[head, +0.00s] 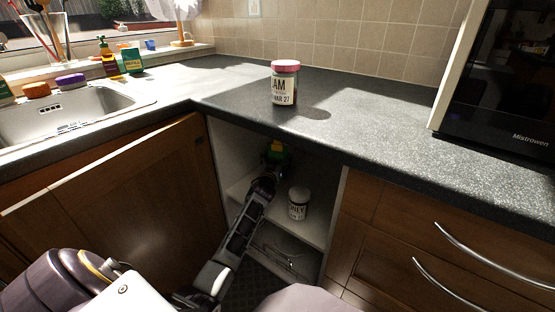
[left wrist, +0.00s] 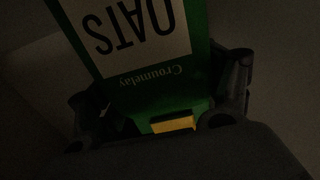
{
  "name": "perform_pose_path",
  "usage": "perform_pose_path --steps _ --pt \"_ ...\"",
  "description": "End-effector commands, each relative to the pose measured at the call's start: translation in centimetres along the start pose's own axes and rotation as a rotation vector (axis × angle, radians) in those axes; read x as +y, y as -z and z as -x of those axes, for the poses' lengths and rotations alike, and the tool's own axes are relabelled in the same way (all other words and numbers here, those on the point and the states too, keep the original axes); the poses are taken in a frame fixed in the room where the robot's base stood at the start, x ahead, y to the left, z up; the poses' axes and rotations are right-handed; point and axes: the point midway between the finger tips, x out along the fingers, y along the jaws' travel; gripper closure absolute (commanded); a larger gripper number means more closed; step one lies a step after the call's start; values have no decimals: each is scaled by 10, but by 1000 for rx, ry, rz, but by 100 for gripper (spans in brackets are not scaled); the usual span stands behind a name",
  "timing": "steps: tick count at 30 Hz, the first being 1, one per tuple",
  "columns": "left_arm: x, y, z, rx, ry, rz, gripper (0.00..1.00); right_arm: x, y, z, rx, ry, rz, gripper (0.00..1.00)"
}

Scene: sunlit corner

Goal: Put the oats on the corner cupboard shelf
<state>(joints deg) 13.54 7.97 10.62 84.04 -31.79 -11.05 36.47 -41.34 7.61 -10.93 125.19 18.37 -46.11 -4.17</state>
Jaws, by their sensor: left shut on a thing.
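The oats are a green box with a white label and a yellow patch; in the left wrist view the box (left wrist: 150,85) sits upside down in the picture between the fingers. In the head view the oats (head: 277,152) show as a small green and yellow patch inside the open corner cupboard. My left gripper (head: 270,165) is shut on them, reaching in over the cupboard shelf (head: 315,222). The arm hides part of the shelf, and I cannot tell whether the box touches it. My right gripper is not in view.
A white-lidded jar (head: 298,204) stands on the shelf right of my left gripper. The open cupboard door (head: 125,200) is on the left. A pink-lidded jam jar (head: 285,84) stands on the worktop (head: 350,115) above. A wire rack (head: 285,258) lies lower down.

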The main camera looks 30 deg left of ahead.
Motion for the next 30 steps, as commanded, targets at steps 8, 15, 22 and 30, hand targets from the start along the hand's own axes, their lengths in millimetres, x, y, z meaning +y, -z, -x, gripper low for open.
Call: perform_pose_path --steps 8,15,22,30 --pt "0 -3 0 0 0 0 6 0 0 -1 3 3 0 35" --pt "0 -3 0 0 0 0 0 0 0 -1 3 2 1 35" --pt "0 -2 0 1 0 0 0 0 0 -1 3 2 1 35" --pt "0 4 2 0 -1 -1 0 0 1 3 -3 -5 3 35"
